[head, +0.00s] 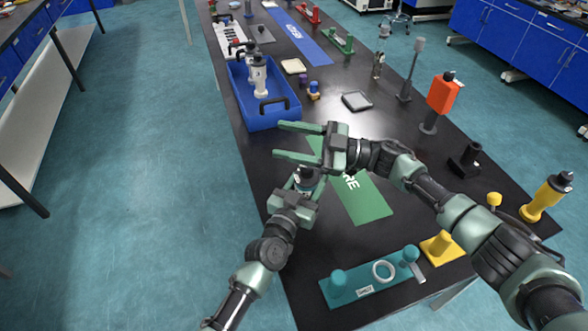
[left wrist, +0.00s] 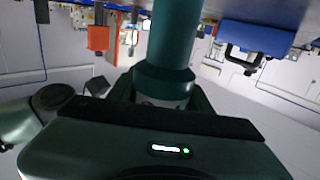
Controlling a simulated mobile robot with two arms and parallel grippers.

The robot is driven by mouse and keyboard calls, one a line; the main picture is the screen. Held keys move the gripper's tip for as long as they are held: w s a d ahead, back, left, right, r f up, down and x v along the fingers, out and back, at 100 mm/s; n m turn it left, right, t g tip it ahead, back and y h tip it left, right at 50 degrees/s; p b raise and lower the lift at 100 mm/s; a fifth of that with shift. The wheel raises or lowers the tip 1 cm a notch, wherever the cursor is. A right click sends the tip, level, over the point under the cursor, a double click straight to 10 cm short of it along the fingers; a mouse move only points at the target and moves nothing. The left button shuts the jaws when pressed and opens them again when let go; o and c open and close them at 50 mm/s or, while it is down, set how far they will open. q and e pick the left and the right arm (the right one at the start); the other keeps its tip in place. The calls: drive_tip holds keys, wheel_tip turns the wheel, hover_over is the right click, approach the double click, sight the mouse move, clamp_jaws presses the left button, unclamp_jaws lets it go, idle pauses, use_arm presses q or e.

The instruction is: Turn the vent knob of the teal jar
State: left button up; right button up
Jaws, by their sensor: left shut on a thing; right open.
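My left gripper (head: 302,184) is shut on the teal jar (head: 305,174), whose dark top and pale band show between the fingers near the table's left edge. In the left wrist view the jar (left wrist: 174,45) is a dark teal cylinder with a wider collar, a pale part below it, and its far end cut off by the frame. I cannot make out the vent knob. My right gripper (head: 285,141) is open, its two fingers pointing left just beyond the jar. Nothing shows between them. I cannot tell whether the jar touches the table.
A green mat (head: 366,208) lies beside the grippers. A blue tray (head: 262,121) holding a white bottle (head: 259,76) stands behind them. A teal fixture (head: 350,290) with a white ring is at the front, beside a yellow block (head: 443,247). An orange device (head: 442,94) stands right.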

sight(307, 171)
drive_tip(key=d+f+m+g+h, duration=0.25)
drive_tip(key=d+f, duration=0.45)
drive_tip(key=d, duration=0.6)
drive_tip(key=shift+m+y, duration=0.25)
drive_tip(key=a, duration=0.4)
drive_tip(key=s+a, duration=0.1)
drive_tip(key=a, duration=0.2)
drive_tip(key=s+a, duration=0.1)
drive_tip(key=a, duration=0.3)
drive_tip(key=shift+a+f, duration=0.2)
drive_tip(key=shift+a, duration=0.15)
clamp_jaws()
